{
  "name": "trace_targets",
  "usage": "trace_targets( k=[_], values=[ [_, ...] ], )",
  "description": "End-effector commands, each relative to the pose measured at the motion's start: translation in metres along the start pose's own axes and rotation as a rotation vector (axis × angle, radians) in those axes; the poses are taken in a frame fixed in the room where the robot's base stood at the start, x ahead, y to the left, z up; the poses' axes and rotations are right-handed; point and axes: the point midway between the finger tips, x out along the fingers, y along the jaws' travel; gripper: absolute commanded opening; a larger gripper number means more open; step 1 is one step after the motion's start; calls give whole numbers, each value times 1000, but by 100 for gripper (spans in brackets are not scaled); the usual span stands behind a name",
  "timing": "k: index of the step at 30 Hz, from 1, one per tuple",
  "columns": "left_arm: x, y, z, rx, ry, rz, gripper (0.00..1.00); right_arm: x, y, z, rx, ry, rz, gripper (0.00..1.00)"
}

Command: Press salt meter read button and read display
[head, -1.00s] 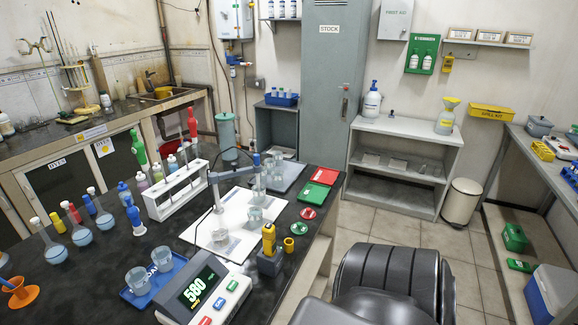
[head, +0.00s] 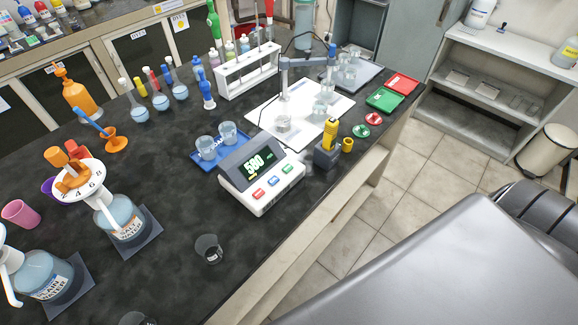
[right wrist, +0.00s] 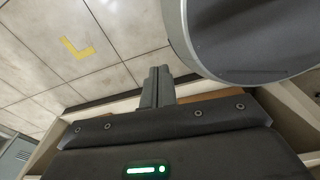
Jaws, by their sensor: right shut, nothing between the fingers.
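The salt meter (head: 262,176) is a white and dark box on the black bench in the head view. Its tilted display (head: 254,165) is lit and reads 580 in green digits, with smaller text too small to read. Red, blue and green buttons (head: 273,181) sit in a row on its front panel. My right gripper (right wrist: 160,75) shows in the right wrist view with its two fingers together and empty, above tiled floor and away from the meter. My left gripper is not in view.
A blue tray with two beakers (head: 217,142) stands behind the meter. A yellow-topped pen-like device (head: 330,138) stands in a dark holder to its right. Dispenser bottles (head: 122,218) stand at left. Bare bench lies between.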

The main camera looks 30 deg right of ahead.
Motion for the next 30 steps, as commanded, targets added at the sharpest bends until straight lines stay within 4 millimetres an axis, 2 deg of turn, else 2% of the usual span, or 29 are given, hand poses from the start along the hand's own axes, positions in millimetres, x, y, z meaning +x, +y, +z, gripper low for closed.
trace_targets(
  k=[2, 5, 8, 12, 14, 18, 21, 23, 27, 30],
  values=[
    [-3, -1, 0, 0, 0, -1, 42, -4, 1, -9, -4, 10, 0, 0],
    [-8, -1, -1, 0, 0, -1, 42, -15, 5, -34, -16, 34, -1, 0],
    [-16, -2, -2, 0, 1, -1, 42, -34, 10, -73, -37, 70, -1, 0],
    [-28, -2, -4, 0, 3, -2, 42, -77, 16, -136, -81, 128, 1, 0],
    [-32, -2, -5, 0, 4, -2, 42, -98, 18, -161, -101, 153, 4, 0],
    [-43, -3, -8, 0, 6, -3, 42, -155, 21, -213, -152, 209, 12, 0],
    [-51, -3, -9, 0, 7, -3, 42, -201, 23, -244, -188, 249, 22, 0],
    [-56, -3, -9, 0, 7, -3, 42, -230, 23, -260, -211, 273, 29, 0],
    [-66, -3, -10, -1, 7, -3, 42, -302, 23, -290, -267, 329, 50, 0],
    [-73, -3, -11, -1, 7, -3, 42, -354, 22, -304, -303, 366, 68, 0]
  ],
)
